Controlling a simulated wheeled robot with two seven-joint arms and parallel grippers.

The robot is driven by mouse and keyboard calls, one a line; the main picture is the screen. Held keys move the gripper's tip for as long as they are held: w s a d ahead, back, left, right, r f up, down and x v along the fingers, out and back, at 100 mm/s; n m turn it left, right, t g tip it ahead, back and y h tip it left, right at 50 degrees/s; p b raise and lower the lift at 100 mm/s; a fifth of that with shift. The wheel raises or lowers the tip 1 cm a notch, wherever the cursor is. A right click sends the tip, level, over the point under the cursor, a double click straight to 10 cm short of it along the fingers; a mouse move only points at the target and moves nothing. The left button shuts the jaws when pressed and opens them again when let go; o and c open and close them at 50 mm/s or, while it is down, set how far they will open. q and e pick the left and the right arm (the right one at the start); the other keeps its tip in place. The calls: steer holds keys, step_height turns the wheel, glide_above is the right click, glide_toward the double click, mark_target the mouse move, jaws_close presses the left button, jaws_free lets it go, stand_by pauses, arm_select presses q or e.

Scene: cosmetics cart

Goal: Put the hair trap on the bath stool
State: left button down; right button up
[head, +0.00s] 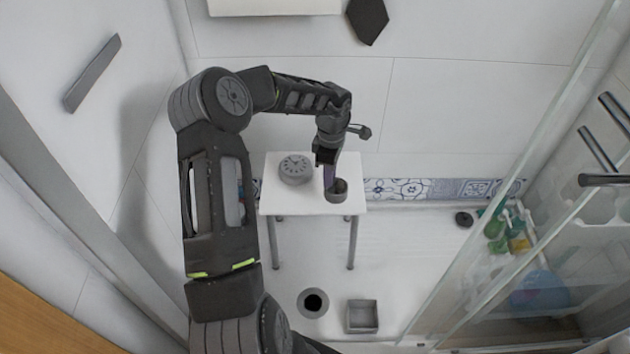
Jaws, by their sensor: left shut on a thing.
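The bath stool (289,203) has a white rectangular top and grey legs, and stands against the back wall. A small dark grey, round, cup-like piece, which looks like the hair trap (337,195), is at the right part of the stool top. My left gripper (331,180) points down and is shut on its left rim. The piece looks upright and at or very near the stool surface; I cannot tell whether it touches. My right gripper is not in view.
A round grey clock (295,168) sits on the stool's left part. On the floor are a round drain opening (313,303), a grey square box (362,316) and a black disc (463,219). A glass panel (520,180) and a shelf with bottles (505,228) stand at right.

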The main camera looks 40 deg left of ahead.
arm_select(q)
steer(key=a+n, duration=0.1)
steer(key=n, duration=0.4)
steer(key=w+a+n, duration=0.1)
steer(key=n, duration=0.5)
steer(key=w+a+f+n, duration=0.1)
steer(key=n, duration=0.5)
steer(key=shift+w+a, duration=0.1)
steer(key=shift+a, duration=0.25)
step_height(320, 180, down, 6)
steer(key=shift+f, duration=0.15)
steer(key=shift+f+b, duration=0.3)
steer(key=shift+f, duration=1.5)
steer(key=shift+f, duration=0.15)
steer(key=c, duration=1.3)
jaws_free()
